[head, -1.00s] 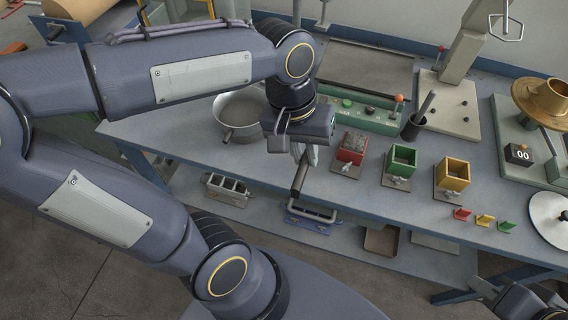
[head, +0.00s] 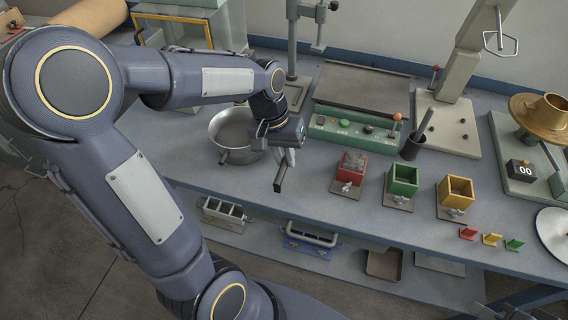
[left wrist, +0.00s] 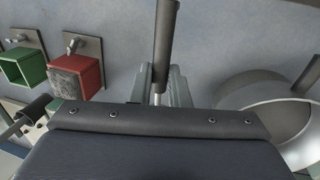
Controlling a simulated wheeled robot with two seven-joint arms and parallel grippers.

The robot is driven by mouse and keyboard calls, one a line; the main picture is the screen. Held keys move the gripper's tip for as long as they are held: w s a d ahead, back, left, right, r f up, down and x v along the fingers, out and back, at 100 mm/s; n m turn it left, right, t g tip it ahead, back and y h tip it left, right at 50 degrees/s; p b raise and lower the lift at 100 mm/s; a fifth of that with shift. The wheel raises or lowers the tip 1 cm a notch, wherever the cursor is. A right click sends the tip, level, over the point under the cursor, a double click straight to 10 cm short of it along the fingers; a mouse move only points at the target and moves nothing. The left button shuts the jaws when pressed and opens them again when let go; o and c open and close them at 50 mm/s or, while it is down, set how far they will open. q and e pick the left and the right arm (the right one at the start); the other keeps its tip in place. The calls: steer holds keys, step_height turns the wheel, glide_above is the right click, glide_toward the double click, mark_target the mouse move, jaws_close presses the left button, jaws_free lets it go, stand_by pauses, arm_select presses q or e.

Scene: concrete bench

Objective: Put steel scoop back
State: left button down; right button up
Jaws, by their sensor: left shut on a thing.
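My left gripper (head: 286,158) is shut on the steel scoop, in the air above the bench beside the metal pan. The scoop's dark handle (head: 280,178) sticks out toward the bench front. In the left wrist view the handle (left wrist: 165,45) rises from between the fingers (left wrist: 158,88), with a thin bright shaft below it. The scoop's working end is hidden. The round metal pan (head: 228,150) sits left of the gripper and shows at right in the left wrist view (left wrist: 262,92). Part of my right gripper (head: 510,312) shows at the bottom edge; its fingers cannot be made out.
Red (head: 351,166), green (head: 403,180) and yellow (head: 456,190) open boxes stand to the right. A dark cup (head: 411,150) holding a rod stands behind them. A green control panel (head: 345,133) and upright stand (head: 293,60) are at the back.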

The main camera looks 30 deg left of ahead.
arm_select(q)
steer(key=shift+w+a+f, duration=0.1)
steer(key=shift+w+f, duration=0.05)
steer(key=shift+f, duration=0.85)
steer(key=shift+w+a+f, duration=0.1)
steer(key=shift+w+f, duration=0.05)
steer(key=shift+f, duration=0.8)
steer(key=shift+b, duration=0.3)
steer(key=shift+f, duration=0.15)
steer(key=c, duration=1.4)
jaws_free()
